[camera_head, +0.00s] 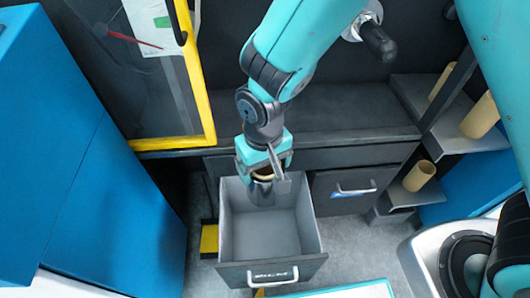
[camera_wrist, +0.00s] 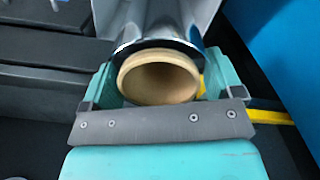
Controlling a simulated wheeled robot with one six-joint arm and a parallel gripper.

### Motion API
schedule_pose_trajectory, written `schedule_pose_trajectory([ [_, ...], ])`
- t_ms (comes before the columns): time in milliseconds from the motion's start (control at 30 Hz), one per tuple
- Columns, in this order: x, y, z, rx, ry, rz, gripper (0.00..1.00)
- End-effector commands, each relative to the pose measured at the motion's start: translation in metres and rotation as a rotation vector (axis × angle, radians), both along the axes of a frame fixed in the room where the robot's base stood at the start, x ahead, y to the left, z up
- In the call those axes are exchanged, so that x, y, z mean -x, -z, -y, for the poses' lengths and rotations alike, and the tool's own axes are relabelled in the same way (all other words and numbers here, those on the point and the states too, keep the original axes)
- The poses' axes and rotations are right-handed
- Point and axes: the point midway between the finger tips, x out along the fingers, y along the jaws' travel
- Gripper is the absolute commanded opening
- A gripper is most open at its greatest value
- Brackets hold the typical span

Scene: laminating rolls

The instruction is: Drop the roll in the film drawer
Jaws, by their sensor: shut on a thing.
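The film roll (camera_head: 263,185) is dark and shiny with a tan cardboard core. My gripper (camera_head: 264,170) is shut on it near its core end and holds it over the back part of the open film drawer (camera_head: 226,240). The roll's lower end appears inside the drawer's outline; I cannot tell how far it is above the floor. In the wrist view the roll (camera_wrist: 158,76) shows its open tan core end between the jaws of my gripper (camera_wrist: 165,95). The rest of the drawer's inside looks empty.
A closed drawer (camera_head: 340,185) with a handle is right of the open one. Tan rolls (camera_head: 419,176) stand on shelves at the right. A yellow-framed door (camera_head: 205,100) and a blue cabinet (camera_head: 80,190) are at the left. A round machine part (camera_head: 462,262) is lower right.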

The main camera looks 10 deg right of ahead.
Motion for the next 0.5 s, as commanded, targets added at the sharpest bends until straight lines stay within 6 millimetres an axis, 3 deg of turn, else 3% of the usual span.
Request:
schedule_pose_trajectory([
  [500,-0.002,0.049,0.007,0.000,0.014,0.001,0.50],
])
